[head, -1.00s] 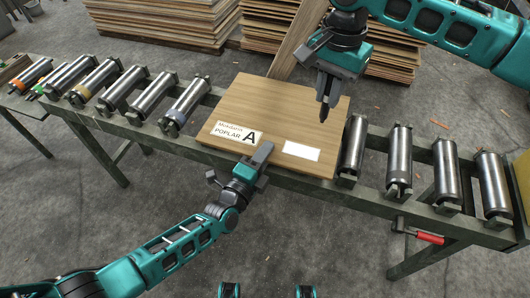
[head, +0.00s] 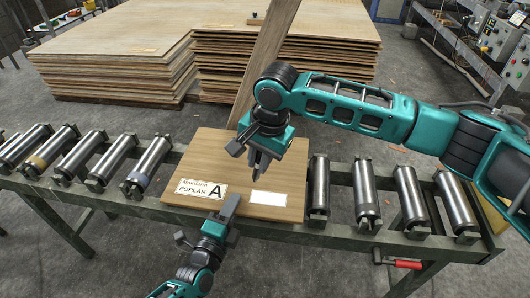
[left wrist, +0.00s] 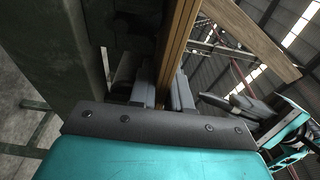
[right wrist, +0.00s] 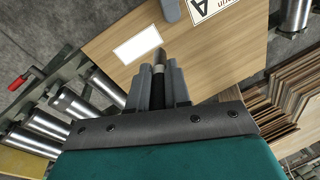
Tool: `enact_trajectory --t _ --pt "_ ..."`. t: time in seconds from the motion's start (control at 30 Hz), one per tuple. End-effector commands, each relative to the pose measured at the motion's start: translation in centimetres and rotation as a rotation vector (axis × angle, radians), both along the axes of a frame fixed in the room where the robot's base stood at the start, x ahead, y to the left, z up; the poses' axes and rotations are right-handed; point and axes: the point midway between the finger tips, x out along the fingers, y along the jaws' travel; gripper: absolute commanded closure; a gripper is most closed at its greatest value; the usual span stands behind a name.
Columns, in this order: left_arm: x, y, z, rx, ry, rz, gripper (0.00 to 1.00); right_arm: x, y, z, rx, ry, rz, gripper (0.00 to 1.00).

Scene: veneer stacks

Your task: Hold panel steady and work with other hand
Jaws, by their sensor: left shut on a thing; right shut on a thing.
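The wood panel (head: 220,152) lies flat on the roller conveyor. It carries a printed label (head: 201,190) reading POPLAR A and a blank white label (head: 268,198). My left gripper (head: 229,206) is shut on the panel's near edge, between the two labels. In the left wrist view the panel's edge (left wrist: 181,45) shows between the fingers. My right gripper (head: 258,158) is shut on a dark marker-like tool (right wrist: 159,75) and holds it above the panel. The tool's tip points down close to the blank label (right wrist: 138,43); I cannot tell whether it touches the panel.
Steel rollers (head: 365,195) flank the panel on both sides. A red-handled clamp (head: 408,264) hangs at the conveyor's near right side. A long board (head: 265,65) leans behind the panel. Veneer stacks (head: 280,50) stand behind, with open floor between.

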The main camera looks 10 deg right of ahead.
Motion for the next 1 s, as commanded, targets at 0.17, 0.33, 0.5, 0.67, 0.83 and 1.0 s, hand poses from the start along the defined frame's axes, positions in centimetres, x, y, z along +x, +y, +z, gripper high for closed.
enact_trajectory --t 0.17,0.33,0.5,0.67,0.83,1.0 --pt "0.0 0.0 0.0 0.000 0.001 0.000 1.00 0.0 0.0 -1.8 -0.002 0.002 0.000 1.00" --pt "0.0 0.0 0.0 0.000 0.001 0.000 1.00 -0.1 0.0 -3.3 -0.001 0.003 0.000 1.00" --pt "0.0 0.0 0.0 0.000 0.001 0.000 1.00 0.0 0.0 -4.3 -0.001 0.002 0.000 1.00" --pt "0.0 0.0 0.0 0.000 0.001 0.000 1.00 0.0 0.0 -4.8 -0.001 0.002 0.001 1.00" --pt "0.0 0.0 0.0 0.000 0.001 0.000 1.00 0.0 0.0 -4.8 -0.001 0.002 0.001 1.00" --pt "0.0 0.0 0.0 0.000 0.001 0.000 1.00 0.0 0.0 -4.8 -0.001 0.002 0.001 1.00"
